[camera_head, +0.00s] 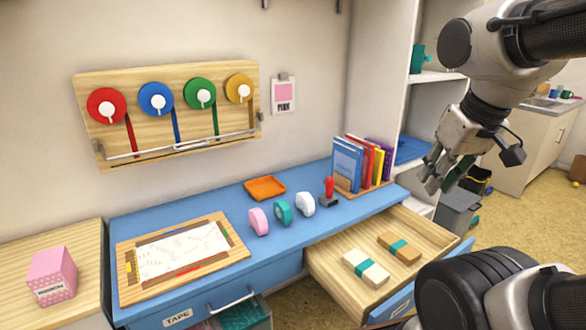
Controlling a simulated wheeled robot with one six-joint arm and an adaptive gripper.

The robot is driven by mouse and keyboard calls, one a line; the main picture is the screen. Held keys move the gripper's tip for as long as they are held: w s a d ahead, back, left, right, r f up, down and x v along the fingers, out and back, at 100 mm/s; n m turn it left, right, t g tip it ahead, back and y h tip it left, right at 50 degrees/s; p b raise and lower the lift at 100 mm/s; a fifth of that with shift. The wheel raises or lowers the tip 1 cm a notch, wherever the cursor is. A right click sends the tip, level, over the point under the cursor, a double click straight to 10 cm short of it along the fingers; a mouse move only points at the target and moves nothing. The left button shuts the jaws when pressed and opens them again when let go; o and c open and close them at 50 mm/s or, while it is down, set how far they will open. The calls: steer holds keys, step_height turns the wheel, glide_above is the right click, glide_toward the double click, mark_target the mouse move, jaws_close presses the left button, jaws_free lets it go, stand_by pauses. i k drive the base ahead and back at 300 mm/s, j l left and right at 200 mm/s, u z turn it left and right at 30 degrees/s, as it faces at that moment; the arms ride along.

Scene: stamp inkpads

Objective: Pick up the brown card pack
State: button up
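The brown card pack (399,248) lies flat in the open wooden drawer (329,261), with a teal band around its middle. A cream card pack (366,268), also with a teal band, lies to its left and nearer the front. My gripper (437,187) hangs at the right, above and to the right of the drawer, clear of both packs. Its fingers look spread, with nothing visible between them. No part of the brown pack is covered.
The blue desk (215,212) holds an orange tray (265,188), tape rolls, a red-handled stamp (329,190) and upright books (347,163) behind the drawer. White shelves (418,130) stand behind my gripper. The space above the drawer is clear.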

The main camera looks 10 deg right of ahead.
mark_target(401, 249)
steer(key=l+z, duration=0.1)
steer(key=z, duration=0.3)
steer(key=l+z, duration=0.15)
steer(key=z, duration=0.25)
